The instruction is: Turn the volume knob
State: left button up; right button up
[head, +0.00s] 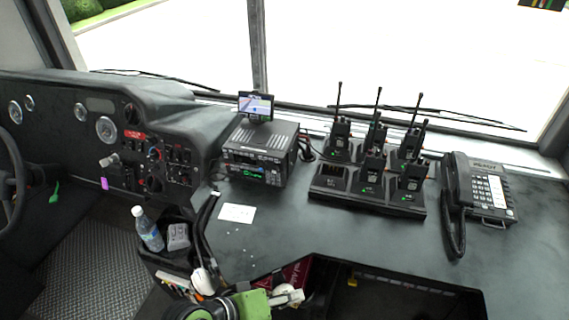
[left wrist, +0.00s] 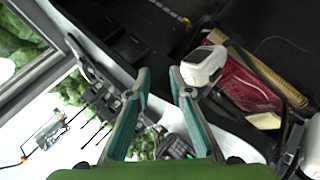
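The black radio unit (head: 258,155) stands on the dashboard, left of the middle in the head view, with a lit green display on its front. Its knobs are too small to tell apart, so I cannot pick out the volume knob. My left gripper shows best in the left wrist view (left wrist: 160,78), with two teal fingers apart and nothing between them. In the head view its green arm is at the bottom edge, below and well apart from the radio, and its fingertips are not clear. My right gripper is not in view.
A charger base (head: 365,190) with several handheld radios stands right of the unit, then a desk phone (head: 482,190). A small screen (head: 256,105) sits on the radio. A bottle (head: 147,229) stands at left. A red binder (left wrist: 245,85) and a white object (left wrist: 204,66) lie near my left fingers.

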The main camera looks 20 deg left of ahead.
pick_arm(q)
jog(key=w+r+n+t+h, duration=0.2)
jog(key=w+r+n+t, duration=0.55)
jog(key=w+n, duration=0.35)
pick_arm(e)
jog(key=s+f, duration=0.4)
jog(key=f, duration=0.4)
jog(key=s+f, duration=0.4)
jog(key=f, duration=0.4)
pick_arm(q)
jog(key=n+t+y, duration=0.3)
jog(key=n+y, duration=0.5)
jog(key=n, duration=1)
send_near(275, 172)
jog(key=s, duration=0.5)
jog(key=shift+s+d+r, duration=0.15)
jog(key=shift+s+d, duration=0.05)
jog(key=shift+d, duration=0.1)
jog(key=shift+w+a+n+y, duration=0.15)
jog(key=shift+a+n+y, duration=0.1)
jog(key=shift+n+y, duration=0.05)
jog(key=w, duration=1.3)
jog(key=shift+w, duration=0.3)
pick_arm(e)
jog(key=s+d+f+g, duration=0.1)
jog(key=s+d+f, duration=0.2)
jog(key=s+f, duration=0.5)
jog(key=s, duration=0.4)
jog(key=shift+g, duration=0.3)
